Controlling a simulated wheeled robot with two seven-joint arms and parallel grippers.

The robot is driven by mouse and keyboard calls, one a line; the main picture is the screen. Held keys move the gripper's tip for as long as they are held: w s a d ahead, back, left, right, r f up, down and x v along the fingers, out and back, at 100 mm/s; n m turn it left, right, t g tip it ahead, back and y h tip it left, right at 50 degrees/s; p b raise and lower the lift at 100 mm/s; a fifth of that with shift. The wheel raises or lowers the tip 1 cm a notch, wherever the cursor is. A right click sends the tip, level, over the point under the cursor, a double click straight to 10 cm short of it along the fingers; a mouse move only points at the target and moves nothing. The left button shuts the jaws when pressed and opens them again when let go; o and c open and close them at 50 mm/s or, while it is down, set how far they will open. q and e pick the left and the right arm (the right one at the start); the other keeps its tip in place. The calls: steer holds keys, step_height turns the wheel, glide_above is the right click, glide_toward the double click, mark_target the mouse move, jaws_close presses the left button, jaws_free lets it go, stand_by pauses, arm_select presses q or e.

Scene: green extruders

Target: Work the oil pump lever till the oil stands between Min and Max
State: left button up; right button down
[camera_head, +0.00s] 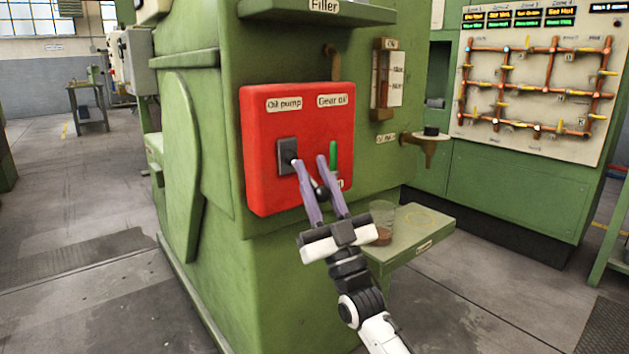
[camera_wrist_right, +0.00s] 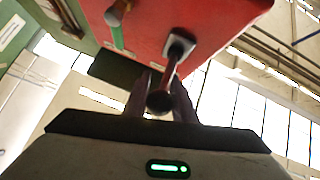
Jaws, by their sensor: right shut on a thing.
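A red box (camera_head: 262,150) labelled "Oil pump" and "Gear oil" is on the front of the green machine. The oil pump lever (camera_head: 321,192) comes from a dark socket plate (camera_head: 287,156) and slopes downward to a round dark knob. My right gripper (camera_head: 309,160) is shut on the lever, a purple finger on each side. In the right wrist view the lever (camera_wrist_right: 160,102) with its knob shows between the fingers (camera_wrist_right: 168,92). The oil gauge (camera_head: 386,80) with Max and Min marks is upper right of the box; its level is too small to read. My left gripper is out of view.
A green strip (camera_head: 333,157) is on the box right of the lever. A clear beaker (camera_head: 382,218) with brown liquid stands on a green shelf (camera_head: 420,228) below a brown tap (camera_head: 428,142). A pipe panel (camera_head: 535,85) is at right.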

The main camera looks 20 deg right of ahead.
steer(key=c, duration=1.5)
jaws_free()
steer(key=shift+w, duration=0.1)
steer(key=shift+o, duration=0.2)
steer(key=shift+f, duration=0.1)
steer(key=p+v, duration=0.1)
steer(key=v, duration=0.9)
steer(key=shift+f, duration=0.1)
